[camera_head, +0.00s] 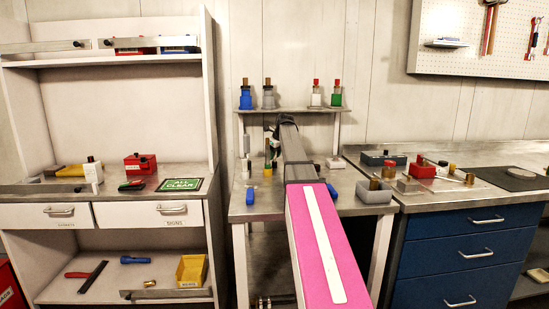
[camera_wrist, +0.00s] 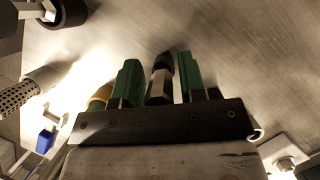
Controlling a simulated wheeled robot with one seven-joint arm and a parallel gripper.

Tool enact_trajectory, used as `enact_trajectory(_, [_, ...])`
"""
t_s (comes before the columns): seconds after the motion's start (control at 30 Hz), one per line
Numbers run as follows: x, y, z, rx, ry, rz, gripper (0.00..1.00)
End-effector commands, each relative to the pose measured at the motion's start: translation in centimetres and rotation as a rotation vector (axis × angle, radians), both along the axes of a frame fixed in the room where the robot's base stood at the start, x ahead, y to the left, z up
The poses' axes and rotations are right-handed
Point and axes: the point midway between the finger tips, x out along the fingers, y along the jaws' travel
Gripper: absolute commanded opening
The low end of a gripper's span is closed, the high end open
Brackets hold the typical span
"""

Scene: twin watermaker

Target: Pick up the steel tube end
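My gripper (camera_wrist: 160,82) points at the grey work surface in the wrist view, its two green fingers apart. A short piece with a steel-coloured body and a dark end (camera_wrist: 160,75) shows between the fingers. It looks like the steel tube end, but its identity is not certain. I cannot tell whether the fingers touch it. In the head view my pink arm reaches over the middle steel table (camera_head: 252,207) and hides most of my gripper and what is in front of it.
In the wrist view, a perforated cylinder (camera_wrist: 17,97) and dark cylindrical parts (camera_wrist: 65,12) lie to the left.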

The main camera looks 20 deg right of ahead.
Motion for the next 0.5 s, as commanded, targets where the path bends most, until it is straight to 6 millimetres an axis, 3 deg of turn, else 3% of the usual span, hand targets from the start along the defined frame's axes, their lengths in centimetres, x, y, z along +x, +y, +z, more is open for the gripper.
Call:
enact_trajectory(0.03, [0.00,0.00,0.01,0.000,0.000,0.000,0.21])
enact_trajectory(0.1, [0.00,0.00,0.01,0.000,0.000,0.000,0.02])
enact_trajectory(0.5, [0.02,-0.01,0.32,0.000,0.000,0.000,0.02])
